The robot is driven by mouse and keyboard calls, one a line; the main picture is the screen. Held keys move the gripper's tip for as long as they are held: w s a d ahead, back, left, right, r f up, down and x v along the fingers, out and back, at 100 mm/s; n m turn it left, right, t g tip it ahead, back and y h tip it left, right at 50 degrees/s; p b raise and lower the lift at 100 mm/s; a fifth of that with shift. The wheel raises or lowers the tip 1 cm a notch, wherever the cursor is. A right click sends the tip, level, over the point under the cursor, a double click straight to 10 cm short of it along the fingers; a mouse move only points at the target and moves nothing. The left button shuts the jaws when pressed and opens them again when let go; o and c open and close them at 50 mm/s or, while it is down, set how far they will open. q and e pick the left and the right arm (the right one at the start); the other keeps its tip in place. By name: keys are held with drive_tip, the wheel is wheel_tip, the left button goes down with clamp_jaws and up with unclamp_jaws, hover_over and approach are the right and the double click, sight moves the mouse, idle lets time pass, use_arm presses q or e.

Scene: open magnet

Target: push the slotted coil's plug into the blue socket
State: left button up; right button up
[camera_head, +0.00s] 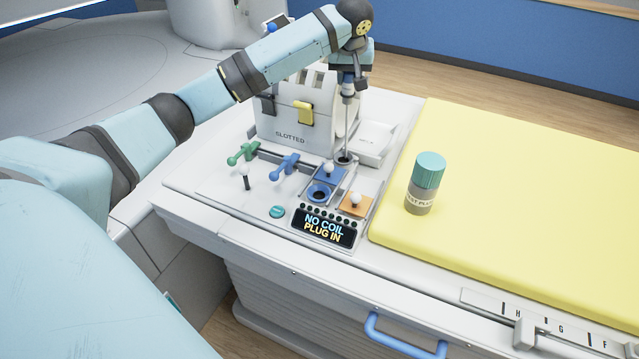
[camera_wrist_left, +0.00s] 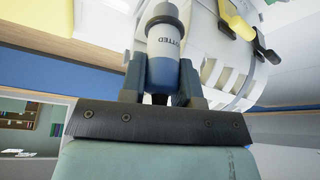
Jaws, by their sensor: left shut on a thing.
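The slotted coil (camera_head: 292,128) is a white box marked SLOTTED, with a yellow and a dark latch, at the back of the white panel. My left gripper (camera_head: 347,84) is raised just right of it and shut on the plug (camera_head: 348,91). A thin grey line runs from the plug down to a dark ring (camera_head: 344,158). The blue socket (camera_head: 320,193), a blue-rimmed round hole, lies below and left of the gripper and looks empty. My right gripper is out of view.
A display (camera_head: 324,227) reads NO COIL PLUG IN. Green (camera_head: 243,153) and blue (camera_head: 285,164) handles stand left. A teal-capped bottle (camera_head: 426,183) stands on the yellow mat (camera_head: 520,210).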

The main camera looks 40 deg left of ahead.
sight(347, 94)
use_arm(q)
drive_tip(key=shift+f+p, duration=0.4)
drive_tip(key=shift+f, duration=3)
drive_tip(key=shift+s, duration=0.1)
drive_tip(key=s+d+p, duration=0.3)
drive_tip(key=s+p, duration=0.9)
drive_tip(key=s, duration=0.2)
drive_tip(key=shift+s, duration=0.4)
drive_tip(key=shift+d, duration=0.1)
